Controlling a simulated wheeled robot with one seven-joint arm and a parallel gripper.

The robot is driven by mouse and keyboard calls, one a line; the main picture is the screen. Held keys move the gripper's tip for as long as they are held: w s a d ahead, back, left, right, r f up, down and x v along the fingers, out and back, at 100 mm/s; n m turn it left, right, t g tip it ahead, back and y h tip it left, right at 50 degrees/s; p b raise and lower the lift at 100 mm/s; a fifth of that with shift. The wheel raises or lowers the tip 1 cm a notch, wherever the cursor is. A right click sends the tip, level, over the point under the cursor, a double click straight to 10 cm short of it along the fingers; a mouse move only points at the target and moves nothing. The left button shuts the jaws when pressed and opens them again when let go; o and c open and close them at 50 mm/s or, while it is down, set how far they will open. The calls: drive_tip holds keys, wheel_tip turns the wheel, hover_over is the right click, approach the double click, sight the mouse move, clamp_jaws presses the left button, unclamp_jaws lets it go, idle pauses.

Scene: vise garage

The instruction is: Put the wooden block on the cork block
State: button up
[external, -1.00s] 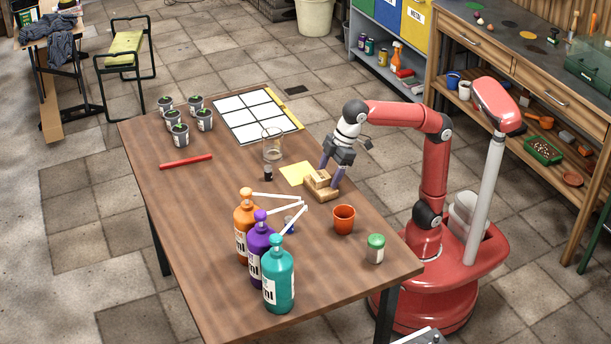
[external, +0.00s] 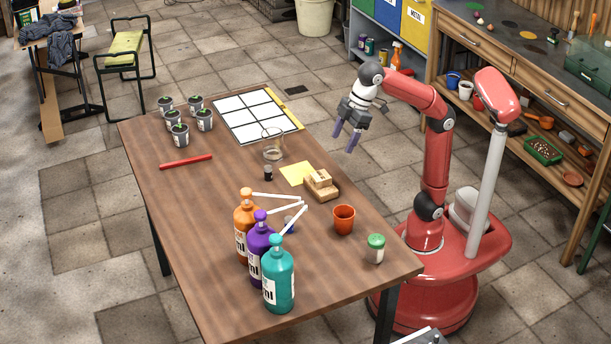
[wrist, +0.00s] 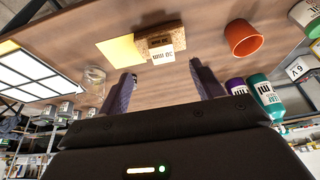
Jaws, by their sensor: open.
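The wooden block (external: 319,177) is pale and rests on top of the tan cork block (external: 324,193) on the table, right of a yellow sheet. In the wrist view the wooden block (wrist: 161,55) sits against the speckled cork block (wrist: 157,34), with dark lettering on its face. My gripper (external: 346,142) is open and empty, raised above and behind the blocks near the table's right edge. Its two purple-grey fingers are spread apart in the wrist view (wrist: 166,80), and nothing is between them. The fingers are clear of both blocks.
An orange cup (external: 343,219) and a green-lidded jar (external: 376,248) stand near the blocks. A glass beaker (external: 273,146) and a small dark bottle (external: 268,173) are to the left. Several pump bottles (external: 262,250) stand at the front. A red stick (external: 186,161) lies on the clear left area.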

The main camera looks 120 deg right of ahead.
drive_tip(key=shift+f, duration=0.1)
drive_tip(key=s+f, duration=0.5)
drive_tip(key=f, duration=0.5)
drive_tip(key=s+f, duration=0.5)
drive_tip(key=f, duration=0.5)
drive_tip(key=s+a+f+t, duration=0.1)
drive_tip(key=s+f, duration=0.3)
drive_tip(key=f, duration=0.6)
drive_tip(key=shift+s, duration=0.4)
